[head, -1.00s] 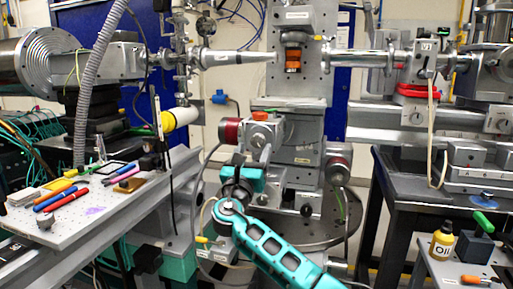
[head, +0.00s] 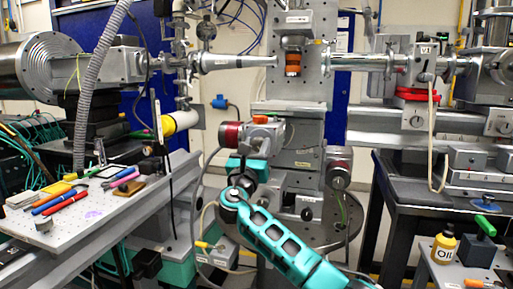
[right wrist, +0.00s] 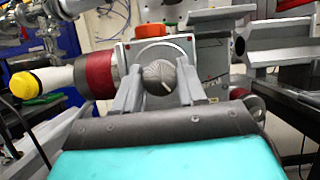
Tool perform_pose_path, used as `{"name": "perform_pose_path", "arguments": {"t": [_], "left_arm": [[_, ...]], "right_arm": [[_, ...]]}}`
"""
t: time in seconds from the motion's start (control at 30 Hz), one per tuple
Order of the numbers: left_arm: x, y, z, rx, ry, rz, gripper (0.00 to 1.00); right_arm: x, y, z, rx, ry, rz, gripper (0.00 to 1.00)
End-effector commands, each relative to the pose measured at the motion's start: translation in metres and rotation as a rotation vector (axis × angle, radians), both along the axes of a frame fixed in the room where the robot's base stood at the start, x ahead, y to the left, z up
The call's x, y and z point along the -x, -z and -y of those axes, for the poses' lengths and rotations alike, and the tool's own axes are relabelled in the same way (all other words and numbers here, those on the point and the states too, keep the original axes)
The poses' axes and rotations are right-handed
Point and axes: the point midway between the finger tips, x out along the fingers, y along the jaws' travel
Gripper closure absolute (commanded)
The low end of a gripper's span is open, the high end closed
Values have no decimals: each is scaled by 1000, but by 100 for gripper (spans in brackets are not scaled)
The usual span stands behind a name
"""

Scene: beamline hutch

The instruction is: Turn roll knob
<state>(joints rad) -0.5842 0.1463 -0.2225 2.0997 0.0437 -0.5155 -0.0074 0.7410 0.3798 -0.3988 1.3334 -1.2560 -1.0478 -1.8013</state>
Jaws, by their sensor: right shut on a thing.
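The roll knob (right wrist: 170,78) is a dark grey knurled round knob with a white index line on its face. It sits on the front of a grey box-shaped stage (right wrist: 127,52) in the right wrist view. My right gripper (right wrist: 159,75) has one finger on each side of the knob and is shut on it. In the head view my right gripper (head: 254,152) reaches up to the front of the stage below its orange top piece, and it hides the knob there. My left gripper is not in view.
A red and grey motor (head: 232,134) sticks out left of the stage; another motor (head: 338,165) is at its right. A pegboard table (head: 85,215) with pens lies left. A yellow oil bottle (head: 443,243) stands lower right. Cables hang near my right arm.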

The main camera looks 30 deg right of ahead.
Motion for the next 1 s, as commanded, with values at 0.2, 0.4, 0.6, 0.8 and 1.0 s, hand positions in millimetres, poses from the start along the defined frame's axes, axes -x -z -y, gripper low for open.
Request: {"name": "perform_pose_path", "arguments": {"t": [0.2,0.4,0.6,0.8,1.0], "left_arm": [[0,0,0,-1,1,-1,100],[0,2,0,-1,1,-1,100],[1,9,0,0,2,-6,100],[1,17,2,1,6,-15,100],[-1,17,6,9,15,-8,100]], "right_arm": [[0,0,0,-1,1,0,90],[0,1,0,-9,1,10,90],[0,2,-1,-58,0,65,90],[-1,3,-2,-151,0,174,90],[-1,3,-2,-272,0,316,90]]}}
